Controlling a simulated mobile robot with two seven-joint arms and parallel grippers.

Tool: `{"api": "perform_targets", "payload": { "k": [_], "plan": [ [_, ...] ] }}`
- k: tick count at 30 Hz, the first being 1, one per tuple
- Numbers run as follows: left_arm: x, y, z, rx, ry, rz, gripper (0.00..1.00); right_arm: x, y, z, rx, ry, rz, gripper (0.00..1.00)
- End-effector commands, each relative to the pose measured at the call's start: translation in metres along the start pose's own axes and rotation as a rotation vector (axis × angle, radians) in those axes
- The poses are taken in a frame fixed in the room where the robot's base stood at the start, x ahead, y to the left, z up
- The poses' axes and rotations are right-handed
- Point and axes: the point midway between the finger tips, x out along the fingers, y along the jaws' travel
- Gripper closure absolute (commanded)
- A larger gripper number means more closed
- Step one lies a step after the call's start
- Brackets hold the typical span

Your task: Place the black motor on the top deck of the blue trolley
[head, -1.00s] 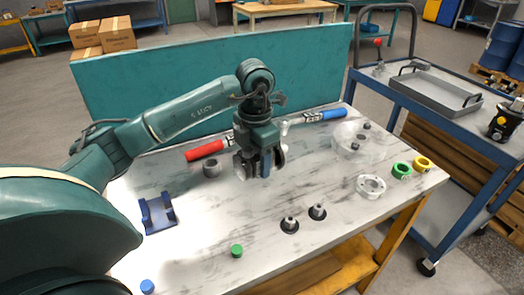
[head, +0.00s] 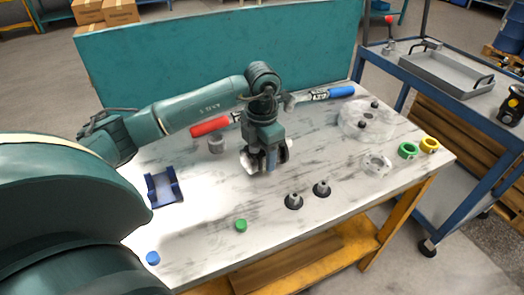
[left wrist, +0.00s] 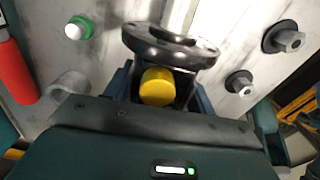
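The black motor shows in the left wrist view as a dark round flange (left wrist: 170,46) with holes and a yellow cap (left wrist: 157,87). It sits between the blue-edged fingers of my left gripper (left wrist: 160,92), which appear shut on it. In the head view my left gripper (head: 265,158) hangs over the middle of the workbench, and the motor is mostly hidden by the fingers. The blue trolley (head: 440,93) stands at the right, beyond the bench's right end. My right gripper is not in view.
The pale workbench (head: 210,250) carries a blue cradle (head: 163,188), red and blue-handled tools, a clear disc (head: 367,120), rings and small fittings. A grey tray (head: 446,75) and a black-yellow object (head: 511,107) occupy the trolley deck. A teal panel (head: 220,65) stands behind.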

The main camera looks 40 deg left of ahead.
Motion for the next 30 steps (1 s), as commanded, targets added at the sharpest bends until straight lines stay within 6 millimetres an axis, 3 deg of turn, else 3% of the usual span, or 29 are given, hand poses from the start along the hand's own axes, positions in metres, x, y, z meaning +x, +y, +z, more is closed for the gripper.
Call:
{"api": "perform_targets", "payload": {
  "k": [7,17,20,30],
  "plan": [
    [0.000,0.000,0.000,-0.001,0.001,0.000,0.24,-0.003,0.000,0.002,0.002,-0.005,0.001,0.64],
    [-0.006,0.000,0.000,-0.001,-0.001,0.000,0.24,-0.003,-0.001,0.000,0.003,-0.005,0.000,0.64],
    [-0.018,0.001,0.001,-0.001,-0.003,0.000,0.24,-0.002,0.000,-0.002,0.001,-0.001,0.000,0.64],
    [-0.090,0.001,0.001,-0.001,-0.004,0.002,0.24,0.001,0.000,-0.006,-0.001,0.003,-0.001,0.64]
  ]
}}
